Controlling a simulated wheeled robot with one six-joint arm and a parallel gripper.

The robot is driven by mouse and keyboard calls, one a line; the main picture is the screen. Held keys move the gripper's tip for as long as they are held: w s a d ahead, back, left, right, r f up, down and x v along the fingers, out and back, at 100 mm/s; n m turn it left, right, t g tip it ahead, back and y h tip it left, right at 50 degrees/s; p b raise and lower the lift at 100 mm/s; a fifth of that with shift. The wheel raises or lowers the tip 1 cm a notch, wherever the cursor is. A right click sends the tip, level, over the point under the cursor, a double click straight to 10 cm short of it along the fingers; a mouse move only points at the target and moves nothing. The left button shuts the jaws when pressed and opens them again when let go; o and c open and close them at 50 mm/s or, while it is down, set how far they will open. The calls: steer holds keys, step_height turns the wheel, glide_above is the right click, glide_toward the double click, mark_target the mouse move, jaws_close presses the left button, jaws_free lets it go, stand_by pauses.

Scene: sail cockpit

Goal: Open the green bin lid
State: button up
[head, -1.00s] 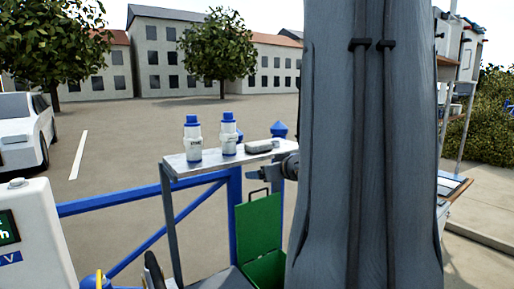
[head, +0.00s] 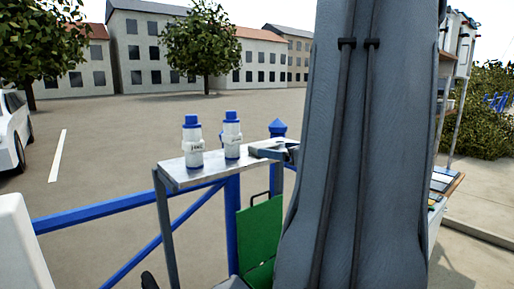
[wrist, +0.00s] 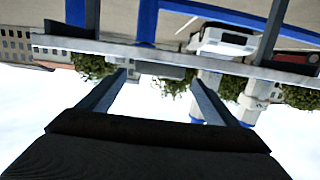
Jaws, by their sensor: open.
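The green bin lid (head: 262,228) stands upright in the head view, a flat green panel with a dark handle on its top edge. A green bin part (head: 262,272) shows just below it, mostly hidden by my arm. My gripper's jaws (wrist: 160,76) are apart in the wrist view, with no lid between them. That view is upside down and looks toward the shelf and bottles. In the head view, a dark end part of my arm shows by the right end of the shelf, above the lid; the fingertips are not clear there.
A metal shelf (head: 180,177) holds two white bottles (head: 193,146) with blue caps and a grey object (head: 266,151). Blue rails (head: 100,213) run below it. A white machine (head: 22,250) stands at the lower left. A shelf unit is at the right.

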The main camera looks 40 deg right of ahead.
mark_target(257, 144)
steer(key=shift+w, duration=0.55)
steer(key=w, duration=0.1)
steer(key=w+p, duration=0.1)
steer(key=w, duration=0.1)
steer(key=w+d, duration=0.1)
steer(key=w, duration=0.1)
steer(key=shift+w+f+p, duration=0.25)
steer(key=shift+f+p, duration=0.05)
steer(key=shift+f, duration=0.1)
steer(key=w+p, duration=0.2)
steer(key=w, duration=0.2)
steer(key=shift+w+d, duration=0.1)
steer(key=shift+w, duration=0.2)
steer(key=shift+w+d+f, duration=0.1)
steer(key=shift+w+f, duration=0.05)
steer(key=shift+w, duration=0.3)
steer(key=c, duration=0.9)
